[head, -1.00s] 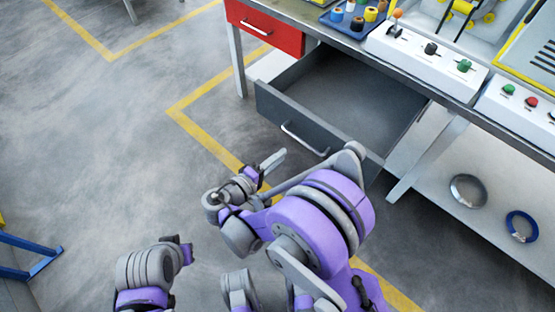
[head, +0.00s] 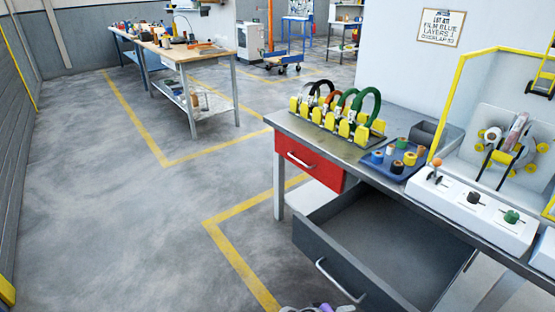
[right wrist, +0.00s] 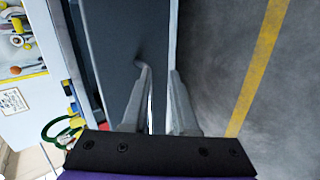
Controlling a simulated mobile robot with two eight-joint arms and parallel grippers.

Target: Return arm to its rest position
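My right gripper (right wrist: 155,110) shows in the right wrist view with its two grey fingers apart and a gap between them. The open grey drawer's front (right wrist: 120,35) lies just beyond the fingers, and a metal handle (right wrist: 143,80) shows by the left finger. I cannot tell whether the finger touches the handle. In the head view the drawer (head: 330,262) hangs pulled out under the bench, its inside bare where visible, with its handle (head: 338,280) on the front. Only a sliver of my arm shows at the bottom edge there. My left gripper is not in view.
The bench (head: 290,122) carries coils on yellow holders (head: 345,124), a blue tray (head: 377,164) of tape rolls and a white control box (head: 470,208). A red drawer (head: 310,165) is shut. Floor to the left, with yellow lines (head: 235,258), is clear.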

